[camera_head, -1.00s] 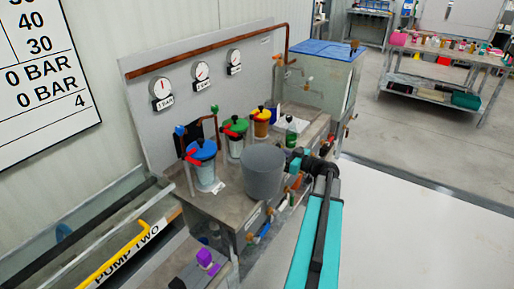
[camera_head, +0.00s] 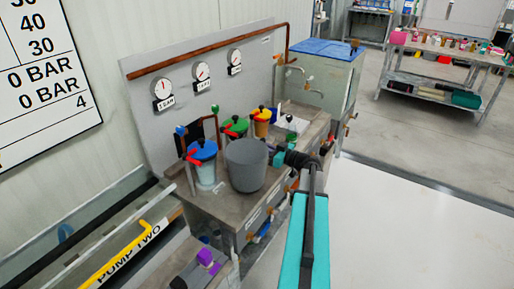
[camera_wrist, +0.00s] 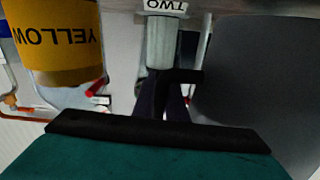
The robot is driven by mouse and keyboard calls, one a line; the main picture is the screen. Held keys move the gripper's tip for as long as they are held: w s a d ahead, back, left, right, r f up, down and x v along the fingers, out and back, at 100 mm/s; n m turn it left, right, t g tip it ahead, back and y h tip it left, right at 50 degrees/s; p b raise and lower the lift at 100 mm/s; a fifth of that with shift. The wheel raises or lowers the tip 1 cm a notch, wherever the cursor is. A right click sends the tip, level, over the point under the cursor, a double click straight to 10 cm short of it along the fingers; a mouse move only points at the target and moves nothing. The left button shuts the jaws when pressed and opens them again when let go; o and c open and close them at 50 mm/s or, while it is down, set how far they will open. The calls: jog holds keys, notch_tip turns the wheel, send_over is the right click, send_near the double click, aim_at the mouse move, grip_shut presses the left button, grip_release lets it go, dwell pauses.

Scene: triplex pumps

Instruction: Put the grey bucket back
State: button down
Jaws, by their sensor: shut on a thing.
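The grey bucket (camera_head: 246,165) is upright over the front part of the metal pump bench, right of the blue-lidded container. I cannot tell whether its base touches the bench top. My gripper (camera_head: 280,159) is at the bucket's right side and shut on it; the exact grip is hard to see. In the wrist view the bucket (camera_wrist: 255,65) is a large dark grey shape on the right. My gripper's dark fingers (camera_wrist: 165,98) show in the middle, close to the bucket's edge.
The yellow one looms upside down in the wrist view (camera_wrist: 55,45). Taps and pipes line the bench front. A blue-topped tank (camera_head: 325,75) stands farther right.

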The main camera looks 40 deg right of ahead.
jog(key=shift+s+f, duration=0.1)
jog(key=shift+f, duration=0.65)
jog(key=c, duration=1.8)
grip_release()
jog(key=shift+f, duration=0.15)
jog(key=shift+s, duration=0.15)
jog(key=b+v, duration=0.1)
jog(key=v, duration=1)
jog(key=shift+s+d+b, duration=0.15)
jog(key=shift+s+b, duration=0.2)
